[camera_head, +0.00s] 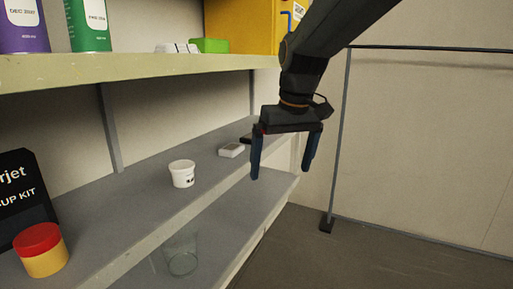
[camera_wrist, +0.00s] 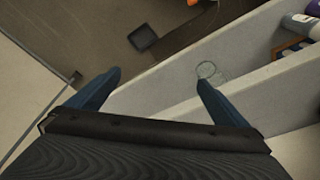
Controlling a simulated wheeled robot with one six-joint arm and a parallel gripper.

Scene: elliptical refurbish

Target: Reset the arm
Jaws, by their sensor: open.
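My gripper (camera_head: 282,172) hangs from my arm in the head view, just off the front right end of the shelves. Its two blue fingers are spread apart with nothing between them. In the wrist view my gripper (camera_wrist: 157,85) also shows its fingers wide apart, above the shelf edge and the floor. No held object shows in either view.
The middle shelf (camera_head: 130,207) holds a white cup (camera_head: 182,174), a small white box (camera_head: 231,150), a red-lidded yellow jar (camera_head: 40,250) and a black box (camera_head: 22,195). A clear glass (camera_head: 182,255) stands below. A metal frame (camera_head: 340,140) stands right; open floor (camera_head: 350,262) lies before it.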

